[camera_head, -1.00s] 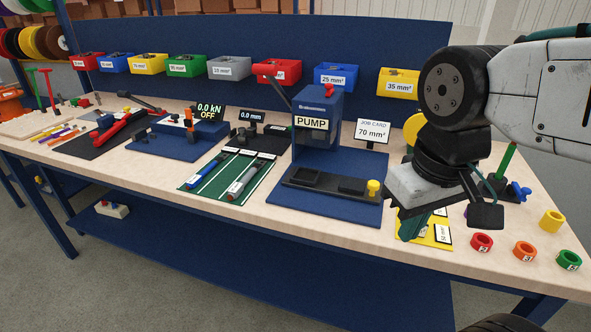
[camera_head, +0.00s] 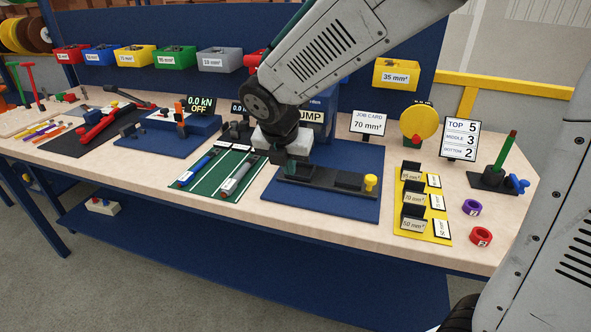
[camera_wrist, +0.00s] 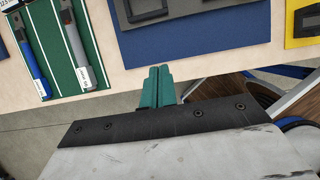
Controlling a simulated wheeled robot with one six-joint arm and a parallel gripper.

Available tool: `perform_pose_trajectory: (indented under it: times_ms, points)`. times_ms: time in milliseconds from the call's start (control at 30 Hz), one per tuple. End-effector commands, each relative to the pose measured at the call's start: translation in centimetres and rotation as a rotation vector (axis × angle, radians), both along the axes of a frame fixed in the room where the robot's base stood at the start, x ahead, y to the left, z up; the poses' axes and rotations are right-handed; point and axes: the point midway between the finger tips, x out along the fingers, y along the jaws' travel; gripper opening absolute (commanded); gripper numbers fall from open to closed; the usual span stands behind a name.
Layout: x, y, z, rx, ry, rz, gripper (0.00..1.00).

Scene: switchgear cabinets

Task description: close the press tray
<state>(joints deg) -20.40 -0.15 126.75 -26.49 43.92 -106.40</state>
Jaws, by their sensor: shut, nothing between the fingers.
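The press, its sign partly hidden by my arm and reading "UMP" (camera_head: 312,117), stands on a blue base plate (camera_head: 335,207). Its dark tray (camera_head: 318,179) lies across the front of the press, with a yellow knob (camera_head: 370,182) at its right end. The tray shows in part at the top of the wrist view (camera_wrist: 145,14). My gripper (camera_head: 296,168) is by the tray's left end in the head view; I cannot tell whether it touches. In the wrist view its teal fingers (camera_wrist: 158,76) are together and empty.
A green mat with a blue tool (camera_head: 195,170) and a grey tool (camera_head: 238,178) lies left of the base plate. A yellow board with black holders (camera_head: 412,215) is to the right. A job card (camera_head: 368,122) stands behind. Bare bench shows in front.

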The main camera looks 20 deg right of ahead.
Motion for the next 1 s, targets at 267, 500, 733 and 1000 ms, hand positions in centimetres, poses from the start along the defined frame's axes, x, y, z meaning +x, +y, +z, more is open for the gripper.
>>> perform_pose_trajectory:
  times_ms: [267,500,733,1000]
  points:
    - [1.5,-1.5,-5.2,0.0,0.005,-0.009,0.0]
    - [3.6,-3.0,-8.5,0.003,-0.001,-0.012,0.0]
    - [5.5,-4.4,-8.4,0.003,-0.001,-0.01,0.0]
    - [5.9,-4.6,-8.3,0.003,-0.001,-0.009,0.0]
